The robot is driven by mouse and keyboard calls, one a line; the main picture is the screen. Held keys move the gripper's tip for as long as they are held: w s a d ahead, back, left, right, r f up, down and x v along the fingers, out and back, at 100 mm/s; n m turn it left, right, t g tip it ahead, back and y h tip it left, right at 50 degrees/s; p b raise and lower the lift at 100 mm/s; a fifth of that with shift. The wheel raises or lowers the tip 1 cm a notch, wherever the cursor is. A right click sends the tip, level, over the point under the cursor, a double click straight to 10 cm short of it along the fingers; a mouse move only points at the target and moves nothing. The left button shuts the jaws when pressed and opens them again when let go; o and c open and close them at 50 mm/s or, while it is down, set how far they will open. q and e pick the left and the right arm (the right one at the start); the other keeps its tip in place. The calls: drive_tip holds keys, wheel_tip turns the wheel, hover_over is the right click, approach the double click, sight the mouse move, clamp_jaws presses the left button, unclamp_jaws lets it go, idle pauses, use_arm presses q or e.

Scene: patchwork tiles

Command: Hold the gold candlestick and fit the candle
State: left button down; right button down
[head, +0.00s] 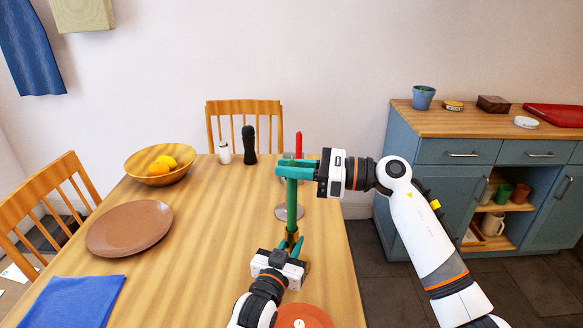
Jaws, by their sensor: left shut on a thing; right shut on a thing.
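The gold candlestick (291,234) stands upright near the table's right side, and my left gripper (290,246) is shut on it from the front. Its lower part is hidden by that gripper. A green candle (292,205) is upright right above it. My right gripper (297,167) is shut on the candle's upper end, coming in from the right. The candle's lower end meets the candlestick's top in the picture; I cannot tell whether it sits inside.
Behind the candle are a red upright thing (298,143) and a grey round base (283,213), partly hidden. A fruit bowl (152,179), brown plate (115,238), blue cloth (62,303), shaker (224,153) and dark mill (249,150) stand left. An orange plate (318,318) lies in front.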

drive_tip(key=shift+f, duration=0.6)
idle(0.3)
drive_tip(key=c, duration=1.2)
unclamp_jaws()
drive_tip(key=shift+c, duration=0.2)
drive_tip(key=s+d, duration=0.2)
drive_tip(key=d, duration=1)
wheel_tip(320, 180, up, 7)
drive_tip(key=s+d, duration=0.6)
drive_tip(key=d, duration=0.6)
